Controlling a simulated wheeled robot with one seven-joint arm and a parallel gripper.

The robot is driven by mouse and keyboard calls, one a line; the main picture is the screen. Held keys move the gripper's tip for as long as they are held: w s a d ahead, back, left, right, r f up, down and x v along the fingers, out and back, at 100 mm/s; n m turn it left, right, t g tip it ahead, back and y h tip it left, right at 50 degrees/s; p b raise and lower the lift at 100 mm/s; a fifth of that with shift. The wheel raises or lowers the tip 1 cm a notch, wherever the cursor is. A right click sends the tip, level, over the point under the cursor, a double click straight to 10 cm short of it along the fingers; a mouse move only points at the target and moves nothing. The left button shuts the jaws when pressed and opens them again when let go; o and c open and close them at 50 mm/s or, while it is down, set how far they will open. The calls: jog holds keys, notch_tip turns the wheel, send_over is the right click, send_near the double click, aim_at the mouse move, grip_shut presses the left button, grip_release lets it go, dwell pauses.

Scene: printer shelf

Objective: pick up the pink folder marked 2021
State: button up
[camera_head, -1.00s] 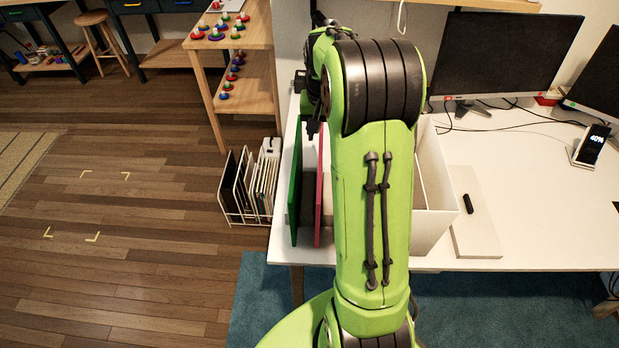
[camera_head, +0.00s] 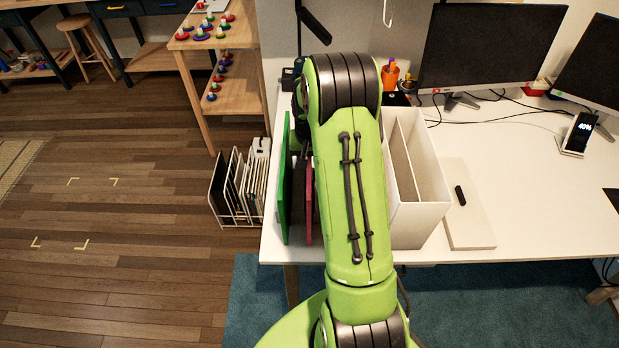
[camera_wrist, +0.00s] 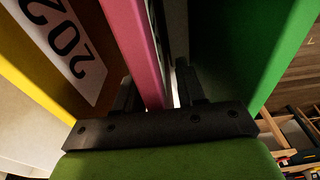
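The pink folder (camera_head: 309,205) stands upright on the white desk, just right of a green folder (camera_head: 284,195); my arm partly hides it. In the wrist view the pink folder (camera_wrist: 137,40) runs down between the two fingers of my gripper (camera_wrist: 158,92). The gripper is open around its edge, with a gap showing at the right finger. The green folder (camera_wrist: 285,50) is at the right there. At the left is a yellow folder (camera_wrist: 25,62) beside a label (camera_wrist: 66,38) reading "202", its last digit cut off. I see no marking on the pink folder.
A white divided file holder (camera_head: 425,205) stands right of my arm. Beyond it are a flat pale box (camera_head: 468,225), monitors (camera_head: 480,55) and a pen cup (camera_head: 390,75). A wire rack of files (camera_head: 240,185) stands on the floor left of the desk (camera_head: 560,220).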

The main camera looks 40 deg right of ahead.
grip_shut()
dwell(1.2)
